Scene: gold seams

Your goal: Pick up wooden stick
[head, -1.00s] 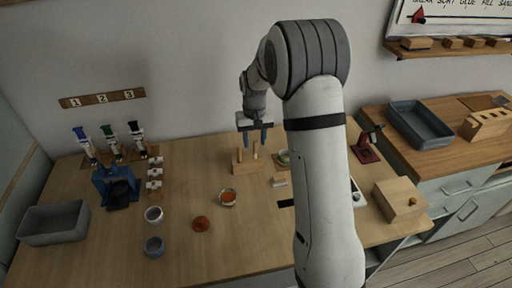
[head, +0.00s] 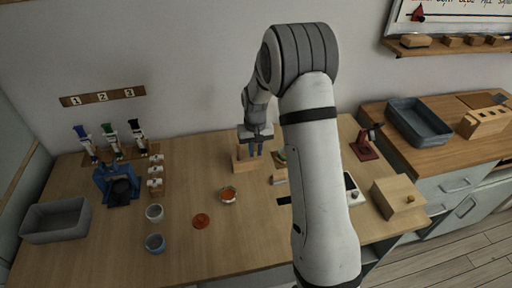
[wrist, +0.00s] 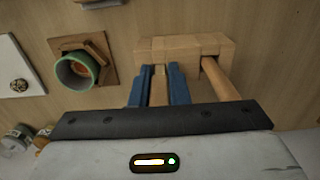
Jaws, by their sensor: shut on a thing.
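A light wooden stick (wrist: 158,85) stands in a wooden holder block (wrist: 153,49), with its lower end at the block. My gripper (wrist: 159,75) is shut on this stick, with one blue finger against each side. A second, thicker wooden stick (wrist: 220,78) stands in the same block to the right in the wrist view, outside my fingers. In the head view the block (head: 248,165) sits on the table below my gripper (head: 255,150), and the held stick is mostly hidden by the fingers.
A small green-rimmed cup (wrist: 76,70) on a wooden base is beside the block. A grey bin (head: 56,220) is at the far left.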

